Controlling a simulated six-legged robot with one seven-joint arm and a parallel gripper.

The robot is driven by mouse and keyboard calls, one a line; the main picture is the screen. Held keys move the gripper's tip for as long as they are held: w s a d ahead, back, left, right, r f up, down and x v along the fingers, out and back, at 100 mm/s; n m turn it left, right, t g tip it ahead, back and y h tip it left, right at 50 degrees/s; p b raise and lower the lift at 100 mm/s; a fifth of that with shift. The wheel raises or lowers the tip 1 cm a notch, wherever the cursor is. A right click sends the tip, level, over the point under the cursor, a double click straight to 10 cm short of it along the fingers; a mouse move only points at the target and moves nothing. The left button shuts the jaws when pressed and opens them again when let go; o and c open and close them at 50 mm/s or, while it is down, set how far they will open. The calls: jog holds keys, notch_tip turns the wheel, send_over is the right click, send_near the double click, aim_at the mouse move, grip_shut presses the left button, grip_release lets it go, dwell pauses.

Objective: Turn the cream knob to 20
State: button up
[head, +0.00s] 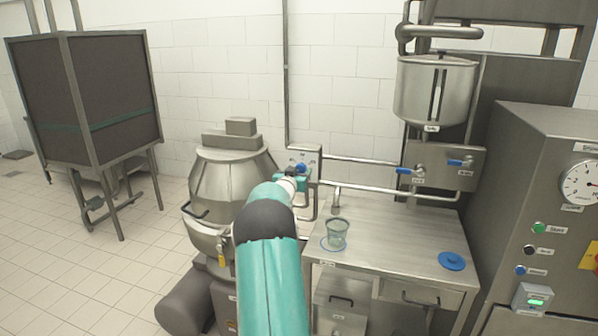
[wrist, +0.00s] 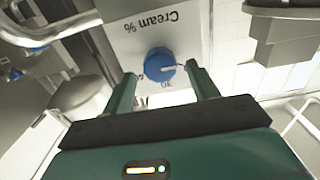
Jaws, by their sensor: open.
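The cream knob (wrist: 158,62) is a round blue dial on a pale panel in the wrist view. The panel's label "Cream %" appears upside down. A white pointer line on the knob points to the right of the picture. A "30" mark, also inverted, shows just below the knob. In the head view the knob (head: 301,167) is small, on the box beside the wall pipe. My gripper (wrist: 162,71) is open, with one dark green finger on each side of the knob in the picture. I cannot tell whether the fingers touch it. In the head view my gripper (head: 291,176) is partly hidden.
A steel table (head: 390,245) with a clear cup (head: 337,234) and a blue lid (head: 452,261) stands to the right. A steel mixing vessel (head: 230,175) is close on the left. Pipes with blue valve handles (head: 404,171) run along the wall.

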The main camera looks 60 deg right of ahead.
jog(key=shift+w+d, duration=0.15)
jog(key=shift+d, duration=0.7)
jog(key=shift+c, duration=0.5)
jog(key=c, duration=0.9)
jog(key=shift+m, duration=2.9)
jog(key=o, duration=1)
